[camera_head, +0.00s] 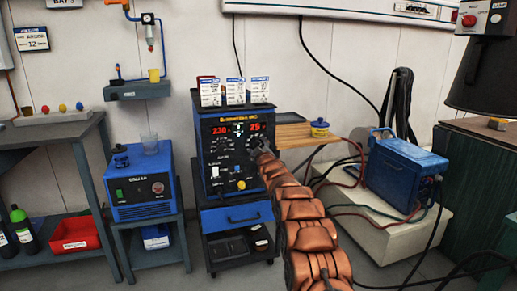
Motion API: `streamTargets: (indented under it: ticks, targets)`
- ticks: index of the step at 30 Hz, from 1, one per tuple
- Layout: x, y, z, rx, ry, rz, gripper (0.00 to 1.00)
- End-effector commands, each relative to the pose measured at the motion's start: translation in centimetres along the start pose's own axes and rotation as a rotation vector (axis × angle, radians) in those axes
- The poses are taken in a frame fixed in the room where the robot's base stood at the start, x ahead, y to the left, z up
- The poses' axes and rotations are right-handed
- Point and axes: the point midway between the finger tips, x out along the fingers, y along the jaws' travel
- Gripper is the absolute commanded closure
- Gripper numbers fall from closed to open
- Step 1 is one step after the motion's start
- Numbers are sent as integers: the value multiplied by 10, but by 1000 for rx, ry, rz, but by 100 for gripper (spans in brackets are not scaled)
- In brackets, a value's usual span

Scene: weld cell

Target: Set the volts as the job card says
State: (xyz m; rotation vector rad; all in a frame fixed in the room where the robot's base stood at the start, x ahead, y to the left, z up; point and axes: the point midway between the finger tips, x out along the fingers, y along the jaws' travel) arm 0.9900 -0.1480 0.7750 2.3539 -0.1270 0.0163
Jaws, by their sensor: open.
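The blue and black welding machine (236,195) stands on a cart in the middle. Its front panel has a left red display (219,130) that looks like 230 and a right red display (255,127) that looks like 25. Small green buttons (238,128) sit between them. Three white and blue cards (234,92) stand on top of the machine; their text is too small to read. My gripper (261,149) is open at the right side of the panel, just below the right display. My arm hides what lies behind it there, and I cannot tell whether the fingers touch a knob.
A blue unit (141,192) with a glass stands on the left, beside a grey bench (50,138). A second blue machine (403,172) with cables stands further right. Cables run over the floor there.

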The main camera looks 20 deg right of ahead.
Motion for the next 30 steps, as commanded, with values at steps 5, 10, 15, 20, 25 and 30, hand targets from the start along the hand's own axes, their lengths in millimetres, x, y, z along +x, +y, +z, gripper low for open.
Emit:
streamTargets:
  ticks: [5, 10, 15, 20, 25, 30]
  targets:
    - [-9, 0, 0, 0, -1, -1, 37]
    - [-21, -1, 0, 1, -3, -3, 37]
    - [-33, -1, 0, 2, 0, -2, 37]
    - [-46, 0, 0, 2, -1, 0, 37]
    - [-60, -1, -1, 3, 1, -1, 37]
    - [-75, -1, 0, 3, -1, -2, 37]
